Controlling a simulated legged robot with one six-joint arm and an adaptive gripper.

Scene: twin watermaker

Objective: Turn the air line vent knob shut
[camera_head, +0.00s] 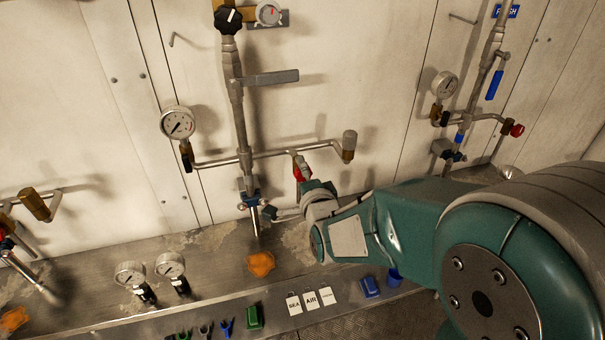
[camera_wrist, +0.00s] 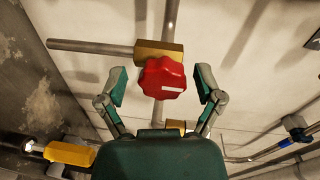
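A red lobed knob (camera_wrist: 163,78) with a white mark pointing right sits on a brass valve body (camera_wrist: 150,52) in the wrist view. In the head view the red knob (camera_head: 299,172) shows on the horizontal branch pipe (camera_head: 265,155), partly behind my gripper. My gripper (camera_head: 296,196) is open. In the wrist view its two fingers (camera_wrist: 161,80) stand left and right of the knob, with gaps on both sides. No contact with the knob shows. The head view does not clearly show the knob's mark.
A pressure gauge (camera_head: 178,123) hangs left of the pipe, and a capped fitting (camera_head: 349,141) ends it at right. A blue-handled valve (camera_head: 251,201) is close to my gripper's left.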

